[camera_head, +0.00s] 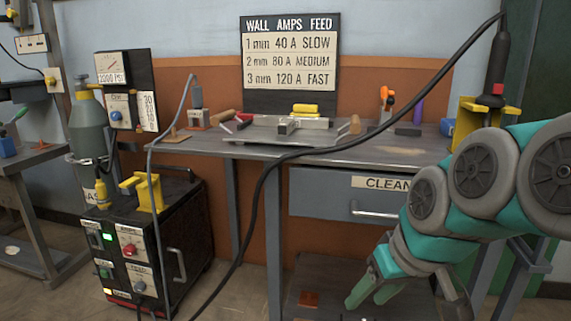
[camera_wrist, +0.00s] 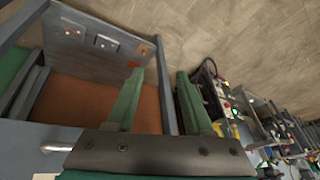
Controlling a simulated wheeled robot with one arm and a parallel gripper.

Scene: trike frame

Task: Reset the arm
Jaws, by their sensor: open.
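My gripper (camera_head: 374,292) hangs at the lower right in the head view, below the level of the bench top and in front of the drawer labelled CLEAN (camera_head: 340,200). Its two green fingers are apart and nothing is between them. In the wrist view my gripper (camera_wrist: 160,102) also shows open and empty, with the floor and the bench's lower shelf (camera_wrist: 85,30) beyond it. My arm comes in from the right edge in the head view.
The workbench (camera_head: 260,150) carries tools and a metal workpiece. A black welding machine (camera_head: 150,250) and a gas cylinder (camera_head: 88,125) stand at the left. A black cable (camera_head: 330,150) crosses in front of the bench. A wall sign (camera_head: 290,62) lists settings.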

